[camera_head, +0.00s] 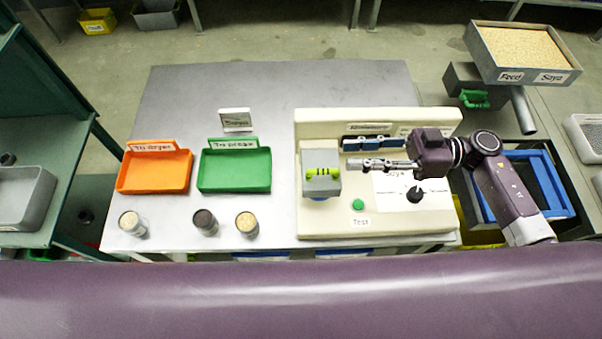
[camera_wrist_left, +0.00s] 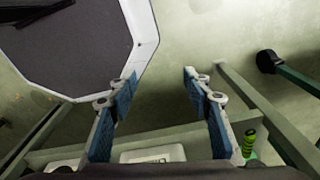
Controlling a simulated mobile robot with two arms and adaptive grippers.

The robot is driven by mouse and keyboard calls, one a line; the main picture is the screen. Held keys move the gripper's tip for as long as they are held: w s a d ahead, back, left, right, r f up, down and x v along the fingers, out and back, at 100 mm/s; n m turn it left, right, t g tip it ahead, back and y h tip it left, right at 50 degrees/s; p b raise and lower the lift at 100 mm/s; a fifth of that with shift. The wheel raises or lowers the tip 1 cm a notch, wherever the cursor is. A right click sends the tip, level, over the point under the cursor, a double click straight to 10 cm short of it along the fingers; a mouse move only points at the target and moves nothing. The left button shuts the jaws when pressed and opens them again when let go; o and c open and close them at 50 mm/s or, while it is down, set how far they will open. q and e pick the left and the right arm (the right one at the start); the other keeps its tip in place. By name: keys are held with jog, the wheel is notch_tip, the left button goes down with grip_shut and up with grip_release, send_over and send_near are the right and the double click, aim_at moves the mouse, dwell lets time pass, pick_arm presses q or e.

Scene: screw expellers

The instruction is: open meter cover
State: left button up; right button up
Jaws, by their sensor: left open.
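The cream meter (camera_head: 430,222) stands on the right part of the grey table. At its left end is a grey box-shaped cover (camera_head: 320,187) with a lime-green, dark-banded handle (camera_head: 322,173) on top; it looks closed. My right gripper (camera_head: 352,163) reaches in from the right over the meter. Its fingertips point left and are a short way right of the cover, with no clear contact. Its finger gap is not clear from above. My left gripper (camera_wrist_left: 160,78) shows only in the left wrist view, with fingers apart and nothing between them.
An orange tray (camera_head: 155,187) and a green tray (camera_head: 234,187) stand left of the meter. Several sample cups, including a dark-filled one (camera_head: 205,222), line the front edge. A green button (camera_head: 358,204) and black knob (camera_head: 415,195) stick up from the meter. The table's back left is clear.

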jog(key=b, duration=0.5)
send_near(318, 170)
jog(key=a, duration=0.4)
jog(key=a+p, duration=0.1)
jog(key=a, duration=0.4)
jog(key=shift+f+p, duration=0.25)
jog(key=shift+p, duration=0.05)
jog(key=shift+a+f, duration=0.1)
jog(key=shift+a, duration=0.45)
grip_shut()
